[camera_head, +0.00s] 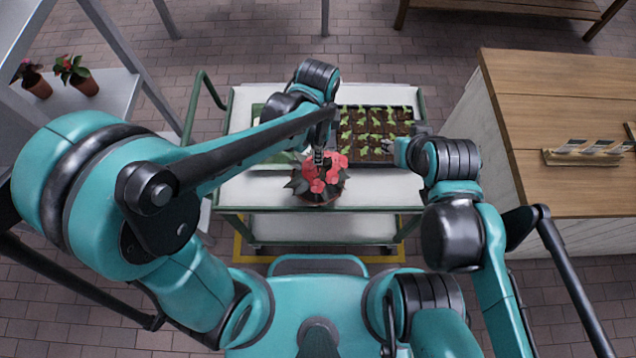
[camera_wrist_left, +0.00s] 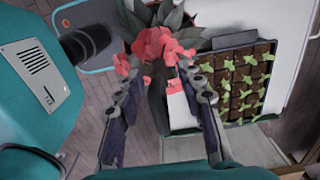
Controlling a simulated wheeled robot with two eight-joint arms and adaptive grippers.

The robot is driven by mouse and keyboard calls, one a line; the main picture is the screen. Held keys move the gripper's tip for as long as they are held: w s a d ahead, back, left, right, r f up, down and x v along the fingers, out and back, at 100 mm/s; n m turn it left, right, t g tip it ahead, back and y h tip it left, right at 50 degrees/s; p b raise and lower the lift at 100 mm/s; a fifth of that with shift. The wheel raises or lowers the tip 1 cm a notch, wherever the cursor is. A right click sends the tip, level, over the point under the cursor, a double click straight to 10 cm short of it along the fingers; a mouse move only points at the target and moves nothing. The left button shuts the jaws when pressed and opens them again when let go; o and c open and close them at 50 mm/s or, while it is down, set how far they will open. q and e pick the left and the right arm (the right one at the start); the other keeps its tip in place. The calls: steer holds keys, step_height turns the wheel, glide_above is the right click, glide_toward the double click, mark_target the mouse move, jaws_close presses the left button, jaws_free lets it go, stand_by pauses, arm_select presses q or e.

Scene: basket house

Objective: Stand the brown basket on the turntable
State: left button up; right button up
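A plant with red flowers (camera_head: 326,176) and dark leaves stands near the front edge of the white cart top. A little of a brown container (camera_head: 318,203) shows under its leaves; I cannot tell whether it is the basket. My left gripper (camera_head: 319,152) reaches down just behind and above the flowers. In the left wrist view, its fingers (camera_wrist_left: 163,72) are apart, with red petals (camera_wrist_left: 150,48) showing between and beyond the tips; contact is unclear. My right arm's end (camera_head: 403,152) is over the cart's right side, its fingers not clearly visible. I see no clear turntable.
The white cart top (camera_head: 250,190) carries a seedling tray (camera_head: 372,150), also in the left wrist view (camera_wrist_left: 236,117). A green tray is partly hidden by my left arm. A wooden counter (camera_head: 560,100) stands right, and a grey shelf with two potted plants (camera_head: 75,75) left.

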arm_select(q)
step_height(320, 180, down, 2)
steer(key=shift+f, duration=0.2)
jaws_close()
steer(key=shift+r, duration=0.1)
steer(key=shift+r, duration=0.1)
